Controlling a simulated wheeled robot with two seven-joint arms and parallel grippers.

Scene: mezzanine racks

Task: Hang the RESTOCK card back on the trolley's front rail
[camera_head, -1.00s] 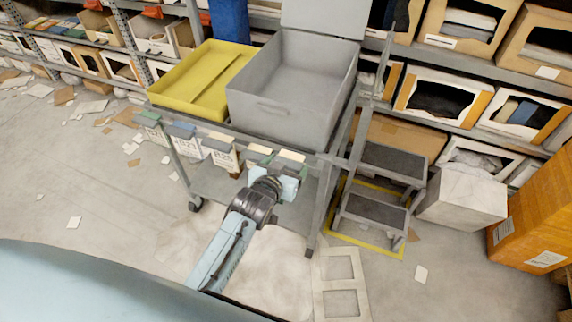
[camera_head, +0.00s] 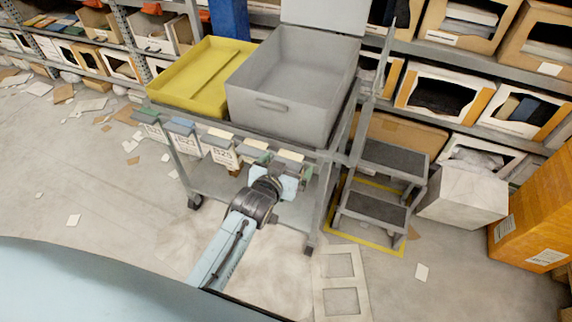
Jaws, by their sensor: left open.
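The grey trolley's front rail (camera_head: 316,155) runs across the middle of the view, below a yellow tray and a grey bin. Several white cards with dark print hang along it, among them a left one (camera_head: 152,130), a middle one (camera_head: 186,144) and a right one (camera_head: 222,155). Pale clips (camera_head: 290,155) sit farther right on the rail. My left gripper (camera_head: 287,176) is open just below and in front of these clips, close to the rail. My right gripper is not in view.
The yellow tray (camera_head: 190,98) and grey bin (camera_head: 312,126) stand on the trolley. A grey step stool (camera_head: 375,210) is close on its right, near a pale box (camera_head: 462,196) and an orange box (camera_head: 530,215). Paper scraps lie on the floor, and a flat pale frame (camera_head: 335,304) lies in front.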

